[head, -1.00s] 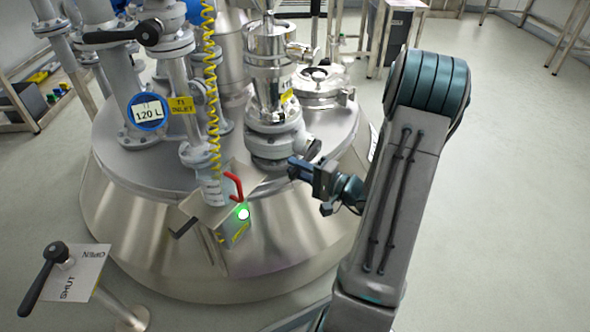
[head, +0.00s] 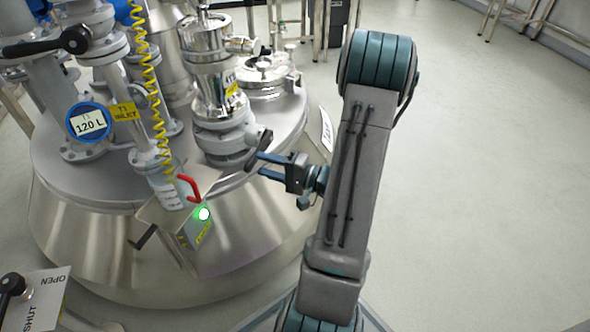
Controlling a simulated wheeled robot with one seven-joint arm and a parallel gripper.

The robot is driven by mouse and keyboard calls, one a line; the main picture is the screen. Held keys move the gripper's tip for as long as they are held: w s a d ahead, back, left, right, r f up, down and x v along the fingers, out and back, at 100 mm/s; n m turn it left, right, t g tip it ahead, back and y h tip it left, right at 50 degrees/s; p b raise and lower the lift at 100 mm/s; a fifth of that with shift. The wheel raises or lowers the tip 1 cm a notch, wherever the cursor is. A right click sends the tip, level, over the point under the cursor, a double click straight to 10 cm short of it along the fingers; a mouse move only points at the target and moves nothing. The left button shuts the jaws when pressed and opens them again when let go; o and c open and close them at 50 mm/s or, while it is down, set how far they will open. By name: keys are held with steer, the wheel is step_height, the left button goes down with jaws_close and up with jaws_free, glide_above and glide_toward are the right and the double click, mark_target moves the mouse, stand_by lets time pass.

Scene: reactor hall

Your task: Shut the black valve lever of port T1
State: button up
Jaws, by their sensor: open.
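My gripper (head: 256,166) is open, its blue-grey fingers pointing left beside the steel port on the vessel lid. A small black part (head: 265,139), perhaps the end of a lever, shows just above the fingers at the right of the port's lower valve body (head: 222,138). I cannot tell whether they touch. That port carries a yellow tag (head: 232,88) too small to read. Another black lever (head: 46,46) lies roughly level at the upper left, above the pipe with the yellow "T1 INLET" tag (head: 125,111).
A red handle (head: 189,188) and a bracket with a green light (head: 204,214) stand left of my gripper. A yellow coiled hose (head: 152,85) hangs beside the pipes. An OPEN/SHUT plate (head: 42,297) with a black lever (head: 12,286) is lower left. Floor at right is clear.

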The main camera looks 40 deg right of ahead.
steer(key=p+v, duration=0.2)
steer(key=v, duration=0.7)
steer(key=shift+s, duration=0.4)
steer(key=shift+d, duration=0.1)
